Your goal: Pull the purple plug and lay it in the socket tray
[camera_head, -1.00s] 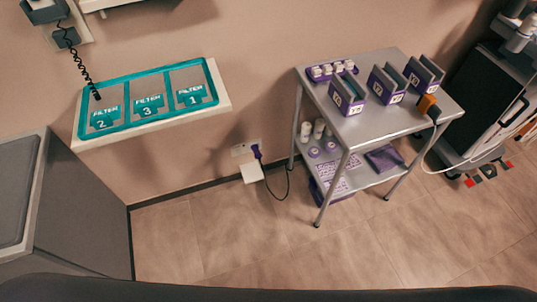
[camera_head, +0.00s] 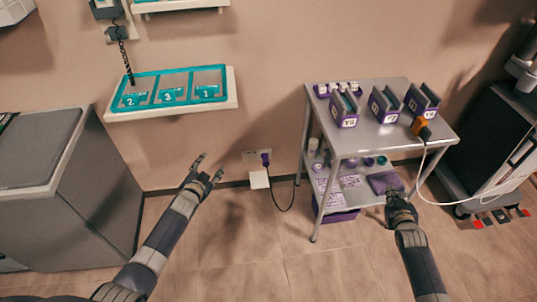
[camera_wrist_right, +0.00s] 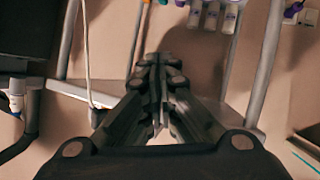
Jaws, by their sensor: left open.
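The purple plug (camera_head: 265,157) sits in the wall outlet (camera_head: 250,155), with a dark cord hanging from it towards the cart. The small white socket tray (camera_head: 259,181) is on the wall just below the outlet. My left gripper (camera_head: 211,166) is open and empty, to the left of the outlet and apart from the plug. My right gripper (camera_head: 399,194) is in front of the cart's lower shelf, far right of the plug. Its fingers (camera_wrist_right: 158,95) lie together in the right wrist view, with nothing visible between them.
A metal cart (camera_head: 372,143) with purple holders stands right of the outlet. A white cable (camera_head: 427,185) hangs beside it. A wall shelf with a teal filter tray (camera_head: 217,83) is above left. A grey cabinet (camera_head: 90,190) stands at the left. The floor between is clear.

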